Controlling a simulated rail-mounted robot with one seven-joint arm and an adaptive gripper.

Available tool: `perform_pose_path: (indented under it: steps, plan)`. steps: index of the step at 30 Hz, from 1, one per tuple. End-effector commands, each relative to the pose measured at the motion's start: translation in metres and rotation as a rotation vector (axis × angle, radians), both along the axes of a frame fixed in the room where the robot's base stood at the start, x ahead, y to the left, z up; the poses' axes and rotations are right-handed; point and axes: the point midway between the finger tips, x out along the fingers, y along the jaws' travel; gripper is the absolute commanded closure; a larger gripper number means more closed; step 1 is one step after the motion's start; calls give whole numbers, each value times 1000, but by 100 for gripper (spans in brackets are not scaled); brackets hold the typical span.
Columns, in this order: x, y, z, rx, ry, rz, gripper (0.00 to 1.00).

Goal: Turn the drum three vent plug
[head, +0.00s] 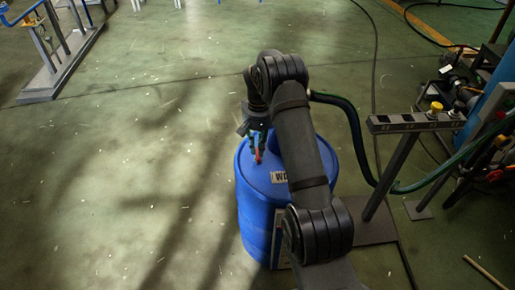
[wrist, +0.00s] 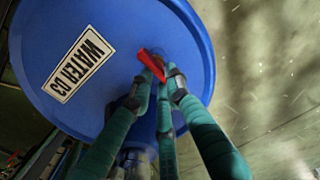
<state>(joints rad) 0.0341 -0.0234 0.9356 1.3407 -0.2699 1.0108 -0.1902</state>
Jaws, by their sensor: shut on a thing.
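The blue drum (head: 260,225) stands upright on the floor under my arm, and its lid (wrist: 110,40) fills much of the wrist view. The red part also shows in the head view (head: 258,156). My gripper (wrist: 163,80) comes down on the plug, and its green fingers are shut on it. The fingers hide the plug's base.
A metal stand with a flat top bar (head: 415,122) and a yellow knob (head: 436,108) is right of the drum. The floor left of the drum (head: 130,180) is open. A metal frame (head: 60,60) stands at the far left.

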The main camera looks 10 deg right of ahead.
Motion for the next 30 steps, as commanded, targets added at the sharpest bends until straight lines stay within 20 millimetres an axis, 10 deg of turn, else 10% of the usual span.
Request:
perform_pose_path:
  steps: [21, 22, 30]
  plan:
    - [-1, -1, 0, 1, 0, -82, 100]
    - [-1, -1, 0, 1, 0, -83, 84]
    - [-1, -1, 0, 0, 0, -80, 68]
